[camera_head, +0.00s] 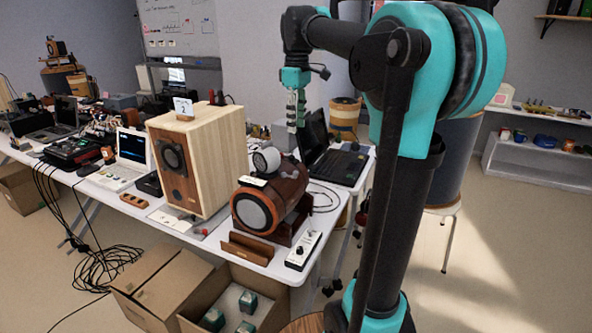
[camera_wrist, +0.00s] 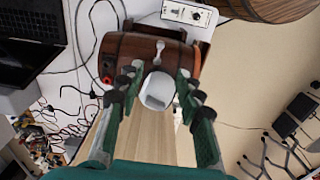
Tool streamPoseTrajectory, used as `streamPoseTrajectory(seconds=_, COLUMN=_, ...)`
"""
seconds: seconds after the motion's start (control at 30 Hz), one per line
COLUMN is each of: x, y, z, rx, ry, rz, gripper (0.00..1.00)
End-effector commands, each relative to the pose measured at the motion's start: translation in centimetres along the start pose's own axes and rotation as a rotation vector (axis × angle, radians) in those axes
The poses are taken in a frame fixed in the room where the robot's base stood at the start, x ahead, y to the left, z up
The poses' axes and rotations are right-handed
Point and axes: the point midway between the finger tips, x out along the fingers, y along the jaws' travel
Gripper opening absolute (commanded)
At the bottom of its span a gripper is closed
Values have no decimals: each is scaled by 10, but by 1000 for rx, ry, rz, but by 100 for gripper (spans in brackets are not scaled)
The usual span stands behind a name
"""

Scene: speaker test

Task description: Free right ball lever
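A dark red-brown barrel-shaped speaker (camera_head: 280,196) stands near the table's right end and also shows in the wrist view (camera_wrist: 118,52). A grey-white ball-shaped unit (camera_head: 267,159) sits on top of it. In the wrist view the ball unit (camera_wrist: 158,90) appears between my fingers. A small pale lever-like piece (camera_wrist: 158,50) shows on the barrel beyond the ball; I cannot tell for sure that it is the ball lever. My gripper (camera_head: 293,119) is open and empty, pointing down above the table; its fingers (camera_wrist: 157,82) are spread apart. It appears above the speaker, not touching it.
A tall light-wood speaker (camera_head: 205,150) stands left of the barrel speaker. A small white control box (camera_head: 303,250) lies at the table's front right. A dark laptop (camera_head: 335,160) is behind to the right.

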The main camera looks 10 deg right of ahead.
Motion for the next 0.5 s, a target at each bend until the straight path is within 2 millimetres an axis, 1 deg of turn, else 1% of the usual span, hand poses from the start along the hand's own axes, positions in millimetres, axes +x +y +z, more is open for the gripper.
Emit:
streamPoseTrajectory(seconds=0.03, x=-6, y=1, z=-2, rx=-15, ry=-4, rz=-4, gripper=36)
streamPoseTrajectory(seconds=0.07, x=-8, y=1, z=-2, rx=-23, ry=-6, rz=-6, gripper=36)
streamPoseTrajectory(seconds=0.17, x=-7, y=1, z=-3, rx=-33, ry=-9, rz=-9, gripper=36)
streamPoseTrajectory(seconds=0.27, x=5, y=1, z=-3, rx=-33, ry=-9, rz=-10, gripper=36)
streamPoseTrajectory(seconds=0.37, x=22, y=1, z=-2, rx=-32, ry=-8, rz=-9, gripper=36)
streamPoseTrajectory(seconds=0.5, x=51, y=0, z=-2, rx=-31, ry=-8, rz=-9, gripper=36)
